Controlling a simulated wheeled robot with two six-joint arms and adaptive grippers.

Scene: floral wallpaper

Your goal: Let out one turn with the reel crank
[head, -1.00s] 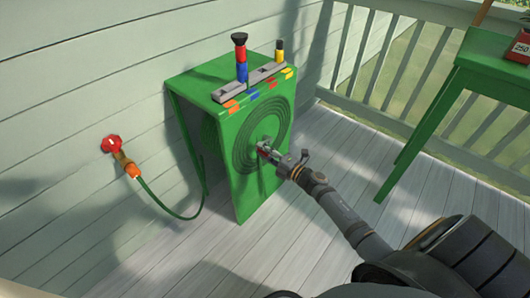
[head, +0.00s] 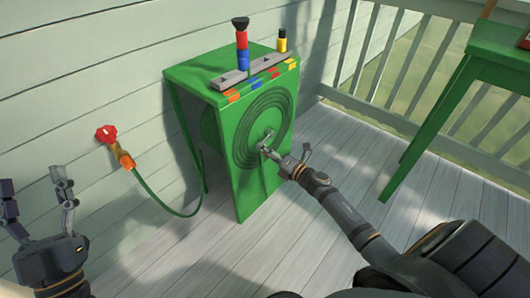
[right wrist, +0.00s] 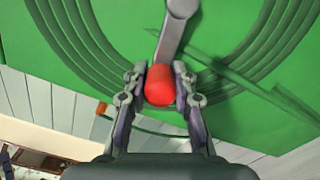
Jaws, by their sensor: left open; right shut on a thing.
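The green hose reel cabinet (head: 222,182) stands on the deck against the siding, with round grooves on its front face. Its grey crank arm (right wrist: 176,32) hangs down in the right wrist view to a red knob (right wrist: 160,86). My right gripper (head: 283,158) is at the front face, its fingers on either side of the knob, shut on it; it also shows in the right wrist view (right wrist: 160,92). In the head view the fingers mostly hide the knob. My left gripper (head: 38,208) is open and empty at the lower left, away from the reel.
A red tap (head: 107,134) on the wall feeds a green hose (head: 160,205) that curves to the cabinet. Red, blue, black and yellow pieces stand in grey holders (head: 270,68) on top. A green table (head: 470,85) and railing stand at the right.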

